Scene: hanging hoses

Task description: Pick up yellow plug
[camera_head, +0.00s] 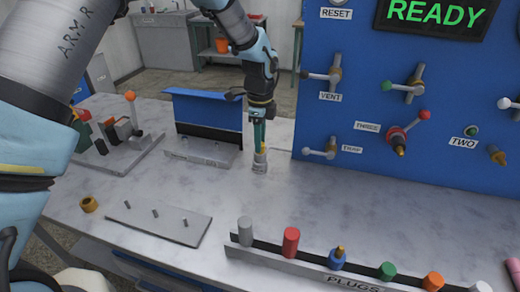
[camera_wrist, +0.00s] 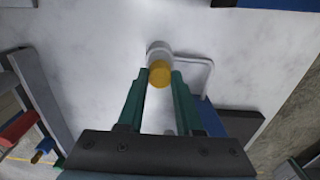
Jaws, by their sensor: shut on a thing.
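My gripper (camera_head: 259,147) points down over the table, in front of the blue stand. In the wrist view its green fingers (camera_wrist: 161,76) are shut on the yellow plug (camera_wrist: 160,74), whose round yellow end shows between the fingertips. A grey cylindrical fitting (camera_head: 260,163) stands upright on the table right below the fingers. It also shows in the wrist view (camera_wrist: 157,48), just beyond the plug. The plug and the fitting overlap in view, and I cannot tell whether they touch. The fingers mostly hide the plug in the head view.
A rack (camera_head: 270,261) labelled PLUGS holds several coloured plugs at the front. A blue panel (camera_head: 345,100) with valves stands at right. A grey plate with pegs (camera_head: 160,222) and a brass ring (camera_head: 89,204) lie left. A blue stand (camera_head: 207,108) is behind. The table's middle is clear.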

